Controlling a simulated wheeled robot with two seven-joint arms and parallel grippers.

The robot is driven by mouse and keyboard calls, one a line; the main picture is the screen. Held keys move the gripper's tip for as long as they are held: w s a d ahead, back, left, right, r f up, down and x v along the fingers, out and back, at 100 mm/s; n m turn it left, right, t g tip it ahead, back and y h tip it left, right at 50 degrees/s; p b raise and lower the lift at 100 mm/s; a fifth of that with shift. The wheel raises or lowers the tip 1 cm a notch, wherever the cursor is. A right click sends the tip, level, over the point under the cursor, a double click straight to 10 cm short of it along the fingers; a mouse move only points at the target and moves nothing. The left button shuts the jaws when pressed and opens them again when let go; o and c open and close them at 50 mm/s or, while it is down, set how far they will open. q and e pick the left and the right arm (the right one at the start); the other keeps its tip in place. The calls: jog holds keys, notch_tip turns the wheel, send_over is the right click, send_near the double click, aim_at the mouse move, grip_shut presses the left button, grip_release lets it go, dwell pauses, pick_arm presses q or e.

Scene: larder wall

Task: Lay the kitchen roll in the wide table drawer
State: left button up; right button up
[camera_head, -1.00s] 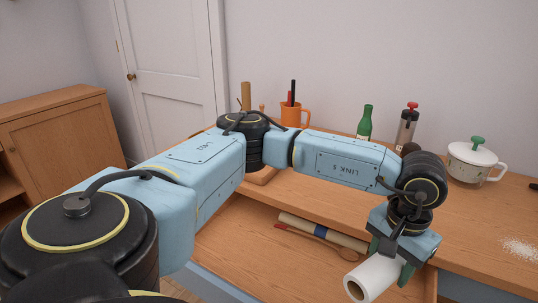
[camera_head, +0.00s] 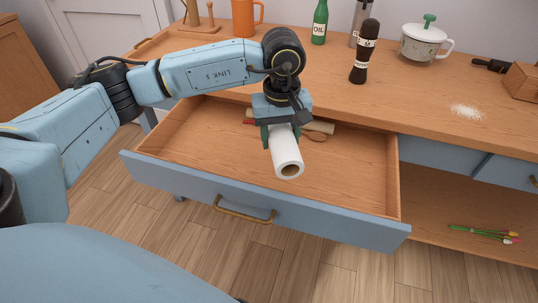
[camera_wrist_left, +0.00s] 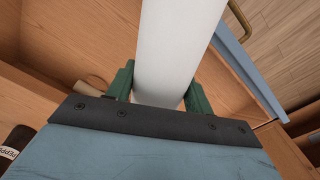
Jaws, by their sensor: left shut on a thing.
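The white kitchen roll (camera_head: 287,160) is held by my left gripper (camera_head: 283,132), over the open wide table drawer (camera_head: 180,180). The roll points toward the drawer front, its brown core facing me. In the left wrist view the roll (camera_wrist_left: 178,50) runs up the picture between the green fingers of the gripper (camera_wrist_left: 158,92). The fingers are shut on its sides. The roll seems to be above the drawer floor; its exact height cannot be told. My right gripper is not in view.
At the drawer's back lie a rolling pin (camera_head: 318,126) and a wooden spoon (camera_head: 316,137), partly hidden by my arm. On the tabletop stand a pepper mill (camera_head: 364,52), a green oil bottle (camera_head: 320,22) and a lidded pot (camera_head: 423,42). The drawer floor's left and right sides are bare.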

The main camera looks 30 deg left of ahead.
pick_arm(q)
jog(key=a+f+n+b, duration=0.3)
jog(key=a+f+n, duration=0.2)
jog(key=f+n, duration=0.15)
jog(key=n+b, duration=0.1)
jog(key=n, duration=0.1)
send_over(263, 177)
jog(key=shift+m, duration=0.25)
notch_tip(263, 177, down, 5)
jog(key=shift+f, duration=0.1)
notch_tip(263, 177, down, 4)
jog(key=shift+d+r+b, duration=0.1)
jog(key=shift+b, duration=0.5)
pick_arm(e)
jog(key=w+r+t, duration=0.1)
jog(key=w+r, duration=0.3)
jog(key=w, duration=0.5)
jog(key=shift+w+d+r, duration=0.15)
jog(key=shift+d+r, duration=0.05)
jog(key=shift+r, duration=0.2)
pick_arm(q)
jog(key=shift+f, duration=0.35)
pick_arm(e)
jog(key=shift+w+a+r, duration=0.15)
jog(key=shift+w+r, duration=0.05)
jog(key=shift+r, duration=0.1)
